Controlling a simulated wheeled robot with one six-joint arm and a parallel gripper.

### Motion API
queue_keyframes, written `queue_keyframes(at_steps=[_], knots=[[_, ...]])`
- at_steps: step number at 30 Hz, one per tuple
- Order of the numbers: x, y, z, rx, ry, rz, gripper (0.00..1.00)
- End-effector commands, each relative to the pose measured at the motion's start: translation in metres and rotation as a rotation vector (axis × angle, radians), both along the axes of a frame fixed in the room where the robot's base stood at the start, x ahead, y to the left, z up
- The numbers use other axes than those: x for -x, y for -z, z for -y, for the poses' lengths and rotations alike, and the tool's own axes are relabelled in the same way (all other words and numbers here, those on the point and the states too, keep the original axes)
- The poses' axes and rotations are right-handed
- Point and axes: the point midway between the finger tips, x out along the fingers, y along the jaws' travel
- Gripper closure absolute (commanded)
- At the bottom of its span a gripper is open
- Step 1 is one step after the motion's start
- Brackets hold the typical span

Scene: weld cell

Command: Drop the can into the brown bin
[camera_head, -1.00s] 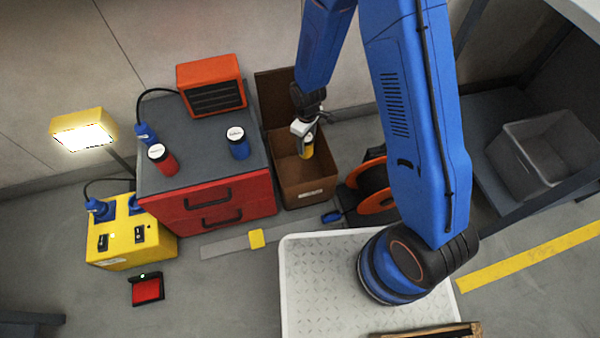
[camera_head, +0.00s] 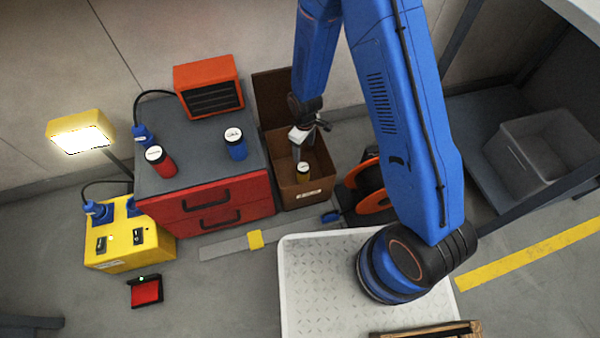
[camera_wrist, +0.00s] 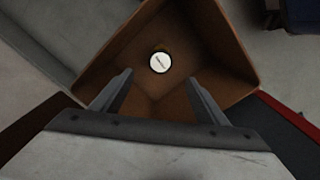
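The brown bin (camera_head: 318,192) stands open on the floor to the right of the red cabinet, its lid raised at the back. A yellow can with a white top (camera_head: 303,171) is inside it. In the wrist view the can's round white top (camera_wrist: 160,62) shows down in the brown bin (camera_wrist: 215,50), apart from my fingers. My gripper (camera_wrist: 155,95) is open and empty above the bin, its two fingers spread. In the head view my gripper (camera_head: 299,150) hangs over the bin opening, with the can below it.
An orange cable reel (camera_head: 372,188) is right of the bin. A grey tub (camera_head: 545,150) sits on a shelf at right.

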Motion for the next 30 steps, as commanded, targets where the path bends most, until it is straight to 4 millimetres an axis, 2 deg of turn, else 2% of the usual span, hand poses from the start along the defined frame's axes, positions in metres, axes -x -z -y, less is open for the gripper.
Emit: queue_keyframes(at_steps=[7,11,30], knots=[[0.000,-0.002,0.000,0.000,0.000,0.000,0.32],[-0.001,-0.011,0.000,-0.002,0.000,0.003,0.32],[-0.001,-0.108,0.000,-0.002,0.000,0.004,0.32]])
